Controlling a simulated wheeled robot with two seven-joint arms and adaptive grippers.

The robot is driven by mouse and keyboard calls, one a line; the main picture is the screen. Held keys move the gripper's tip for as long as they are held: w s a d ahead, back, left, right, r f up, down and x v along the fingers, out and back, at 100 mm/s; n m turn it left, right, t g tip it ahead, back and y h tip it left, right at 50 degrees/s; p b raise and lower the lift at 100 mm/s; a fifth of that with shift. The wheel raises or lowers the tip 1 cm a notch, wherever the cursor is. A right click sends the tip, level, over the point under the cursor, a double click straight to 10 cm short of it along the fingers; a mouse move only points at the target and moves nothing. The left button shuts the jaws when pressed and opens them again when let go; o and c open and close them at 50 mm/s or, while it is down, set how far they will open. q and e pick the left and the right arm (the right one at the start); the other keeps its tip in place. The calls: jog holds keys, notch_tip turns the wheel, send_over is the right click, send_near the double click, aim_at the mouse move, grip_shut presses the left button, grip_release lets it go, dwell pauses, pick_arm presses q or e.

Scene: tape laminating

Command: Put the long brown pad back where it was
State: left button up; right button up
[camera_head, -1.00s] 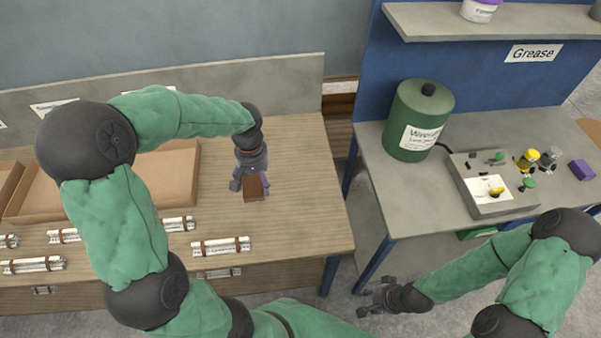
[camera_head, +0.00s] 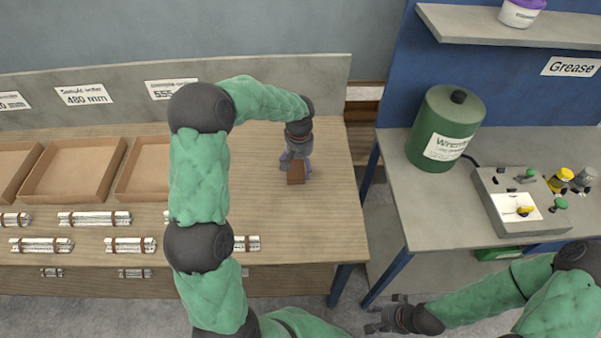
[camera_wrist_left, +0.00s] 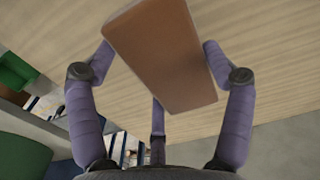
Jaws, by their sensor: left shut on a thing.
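The long brown pad (camera_head: 296,174) is in my left gripper (camera_head: 296,164), above the right part of the wooden bench. In the left wrist view the pad (camera_wrist_left: 162,55) sits tilted between the fingers of my left gripper (camera_wrist_left: 160,75), which is shut on it. Wood grain shows behind it; I cannot tell how high it is held. My right gripper (camera_head: 385,318) is low at the bottom of the head view, over the floor in front of the grey bench, with its fingers apart and nothing visible between them.
Cardboard trays (camera_head: 73,170) stand along the back of the wooden bench (camera_head: 330,215), with strapped silvery bundles (camera_head: 95,218) in front. A grey bench (camera_head: 425,235) on the right holds a green canister (camera_head: 445,128) and a control box (camera_head: 505,200). The wooden bench's right end is clear.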

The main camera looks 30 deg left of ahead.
aim_at(300, 171)
pick_arm(q)
jog(key=shift+w+f, duration=0.35)
jog(key=shift+f, duration=0.1)
jog(key=shift+f+b, duration=0.9)
jog(key=shift+f, duration=0.55)
jog(key=shift+f, duration=0.1)
jog(key=o, duration=0.9)
notch_tip(300, 171, up, 12)
jog(key=p, duration=0.4)
